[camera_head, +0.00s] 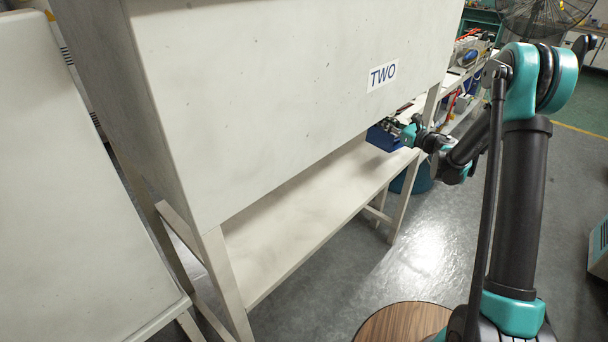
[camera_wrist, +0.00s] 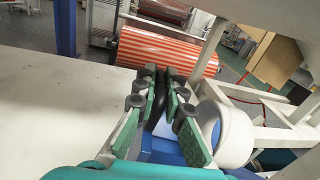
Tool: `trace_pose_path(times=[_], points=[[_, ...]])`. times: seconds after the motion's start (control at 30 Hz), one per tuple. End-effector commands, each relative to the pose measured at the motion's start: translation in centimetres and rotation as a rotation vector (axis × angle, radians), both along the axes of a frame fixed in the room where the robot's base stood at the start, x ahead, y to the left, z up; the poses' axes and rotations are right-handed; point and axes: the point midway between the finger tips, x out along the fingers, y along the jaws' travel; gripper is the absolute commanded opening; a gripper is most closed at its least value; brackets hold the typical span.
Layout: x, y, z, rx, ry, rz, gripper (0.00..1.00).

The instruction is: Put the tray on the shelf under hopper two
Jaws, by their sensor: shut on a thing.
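Hopper two (camera_head: 290,90) is a large pale box with the label TWO (camera_head: 382,75). Under it runs a long white shelf (camera_head: 300,215), with its visible stretch bare; a pale flat surface, probably this shelf, fills the left of the wrist view (camera_wrist: 50,110). The blue tray (camera_head: 383,139) shows at the shelf's far right end, partly hidden by the hopper and my gripper (camera_head: 409,136). In the wrist view my gripper's green-padded fingers (camera_wrist: 160,88) are closed around a black part, apparently the tray's handle, with blue tray below. A white round object (camera_wrist: 232,135) is beside the right finger.
The shelf's legs (camera_head: 402,200) and the hopper's low bottom edge bound the space. A cluttered bench (camera_head: 465,70) stands behind. An orange-and-white striped roll (camera_wrist: 165,52) lies beyond the fingers. A round wooden top (camera_head: 405,322) is at the front.

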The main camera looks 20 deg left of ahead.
Motion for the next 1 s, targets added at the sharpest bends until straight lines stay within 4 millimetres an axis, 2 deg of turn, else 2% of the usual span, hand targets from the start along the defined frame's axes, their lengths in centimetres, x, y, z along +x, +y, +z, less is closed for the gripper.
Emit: trace_pose_path(times=[0.1, 0.2, 0.43, 0.73, 1.0], points=[[-1.0, 1.7, 0.0, -0.002, -0.005, 0.076, 0.0], [-1.5, 2.4, 0.0, -0.002, -0.009, 0.116, 0.0], [-1.9, 2.6, -0.2, -0.037, -0.084, 0.122, 0.0], [-1.8, 2.6, -4.7, -0.038, -0.088, 0.119, 0.0], [-1.9, 2.6, -6.6, -0.038, -0.087, 0.119, 0.0]])
